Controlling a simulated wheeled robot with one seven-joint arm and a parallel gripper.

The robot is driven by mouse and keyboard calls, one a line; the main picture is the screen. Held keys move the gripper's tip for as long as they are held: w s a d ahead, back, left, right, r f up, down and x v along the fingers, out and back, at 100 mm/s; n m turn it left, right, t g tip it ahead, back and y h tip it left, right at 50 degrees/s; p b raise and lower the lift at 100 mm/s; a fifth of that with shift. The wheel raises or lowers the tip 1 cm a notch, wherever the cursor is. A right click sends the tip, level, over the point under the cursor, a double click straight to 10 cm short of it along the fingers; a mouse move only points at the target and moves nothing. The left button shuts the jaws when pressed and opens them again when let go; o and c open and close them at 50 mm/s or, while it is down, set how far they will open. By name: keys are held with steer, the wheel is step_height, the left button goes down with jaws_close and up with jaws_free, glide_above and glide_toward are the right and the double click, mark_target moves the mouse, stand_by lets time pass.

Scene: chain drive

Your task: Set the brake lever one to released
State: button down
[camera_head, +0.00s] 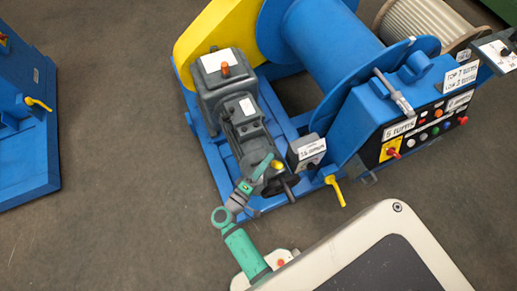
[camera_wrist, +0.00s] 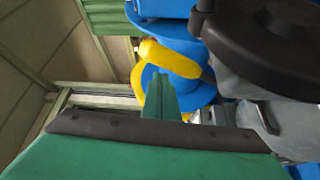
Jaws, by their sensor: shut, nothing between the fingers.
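My green gripper (camera_wrist: 160,98) is shut and empty. In the wrist view its fingers point at a bent yellow lever (camera_wrist: 168,58) on a round blue mount, and overlap its lower part; I cannot tell whether they touch. A yellow lever (camera_head: 335,190) sticks out from the front of the blue frame, to the right of my gripper. No label naming brake lever one can be read.
A grey motor and gearbox (camera_head: 222,82) and a dark handwheel (camera_wrist: 265,28) are close to my gripper. A blue control cabinet (camera_head: 370,118) with buttons stands to the right. Another blue machine (camera_head: 25,150) with a yellow handle (camera_head: 38,103) stands at left. The floor between is clear.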

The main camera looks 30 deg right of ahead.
steer(key=shift+s+a+f, duration=0.15)
steer(key=shift+s+f, duration=0.25)
steer(key=shift+s, duration=0.35)
steer(key=shift+s+f, duration=0.45)
steer(key=shift+s, duration=0.2)
steer(key=w+r, duration=0.2)
steer(key=w, duration=0.2)
glide_toward(273, 166)
steer(key=w, duration=0.1)
steer(key=w+a+r, duration=0.1)
steer(key=w, duration=0.1)
steer(key=w+a, duration=0.1)
steer(key=shift+w+a+r, duration=0.1)
steer(key=shift+w+r, duration=0.1)
steer(key=shift+w, duration=0.15)
steer(key=shift+w, duration=0.1)
